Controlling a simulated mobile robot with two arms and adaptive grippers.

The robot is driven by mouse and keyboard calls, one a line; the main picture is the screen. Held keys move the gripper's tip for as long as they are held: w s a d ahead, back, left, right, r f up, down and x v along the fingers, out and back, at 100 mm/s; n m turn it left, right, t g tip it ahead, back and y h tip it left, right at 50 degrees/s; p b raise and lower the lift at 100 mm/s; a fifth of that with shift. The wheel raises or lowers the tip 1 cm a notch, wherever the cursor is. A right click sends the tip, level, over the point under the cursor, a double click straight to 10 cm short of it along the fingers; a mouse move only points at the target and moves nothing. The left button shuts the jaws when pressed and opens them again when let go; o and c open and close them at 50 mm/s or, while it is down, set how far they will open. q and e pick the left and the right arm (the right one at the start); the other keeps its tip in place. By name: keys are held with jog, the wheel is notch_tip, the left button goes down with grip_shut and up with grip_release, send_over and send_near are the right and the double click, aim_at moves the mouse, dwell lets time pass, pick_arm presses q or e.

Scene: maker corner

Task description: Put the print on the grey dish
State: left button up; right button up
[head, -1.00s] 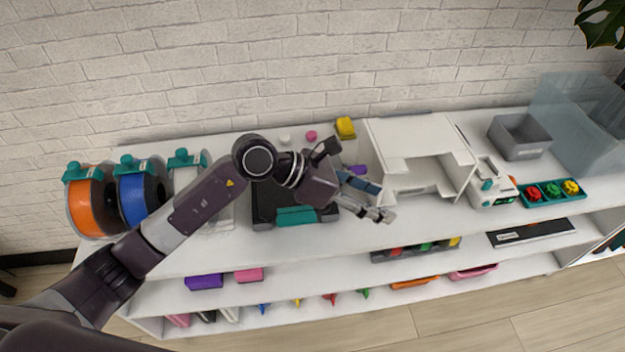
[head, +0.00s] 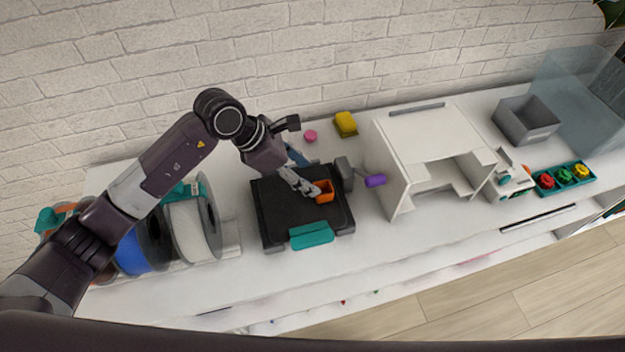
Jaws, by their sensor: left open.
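The print looks to be the small orange piece (head: 324,192) on the black bed (head: 275,222) of a machine with a teal front tab. My left gripper (head: 312,189) is open, its fingers pointing right and down at the print's left side. I cannot tell whether they touch it or reach around it. The only grey open container is a square, deep-walled one (head: 525,124) at the back right, apparently empty; it may be the grey dish. My right gripper is not in view.
A white open-fronted housing (head: 420,141) stands between the bed and the grey container. A purple cylinder (head: 375,180) and a grey block (head: 343,173) are right of the print. Filament spools (head: 190,230) stand left. A teal tray (head: 566,179) lies far right.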

aim_at(323, 188)
pick_arm(q)
jog(key=d+f+p, duration=0.2)
jog(key=d, duration=0.1)
jog(key=shift+s+f, duration=0.2)
jog(key=shift+f, duration=0.2)
jog(key=p+x, duration=0.1)
jog(key=x, duration=0.1)
jog(key=shift+w+f, duration=0.15)
jog(key=shift+f, duration=0.2)
jog(key=shift+w+d+f, duration=0.15)
jog(key=shift+f, duration=0.25)
jog(key=c, duration=0.9)
